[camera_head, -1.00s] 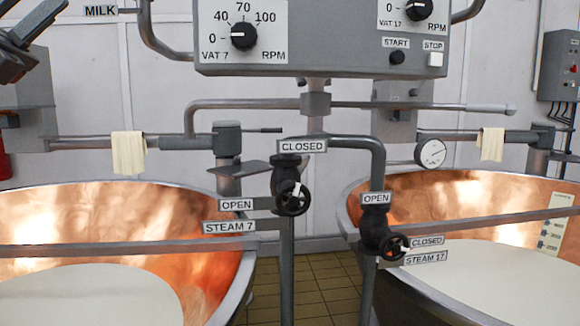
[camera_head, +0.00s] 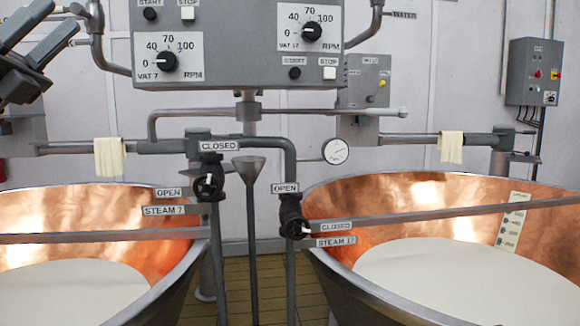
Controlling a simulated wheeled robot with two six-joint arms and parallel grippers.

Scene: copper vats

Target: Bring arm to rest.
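My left gripper (camera_head: 58,20) is raised at the upper left, in front of the wall and left of the control panel (camera_head: 235,75). Its two dark fingers point up and to the right with a gap between them. Nothing shows between them, and it touches nothing that I can see. My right gripper is out of view.
Two copper vats, a left one (camera_head: 195,270) and a right one (camera_head: 330,285), hold pale liquid. Between them stand the steam 7 valve (camera_head: 208,186), the steam 17 valve (camera_head: 296,228) and a funnel-topped pipe (camera_head: 249,172). Horizontal bars cross both vats. A grey box (camera_head: 534,72) hangs at right.

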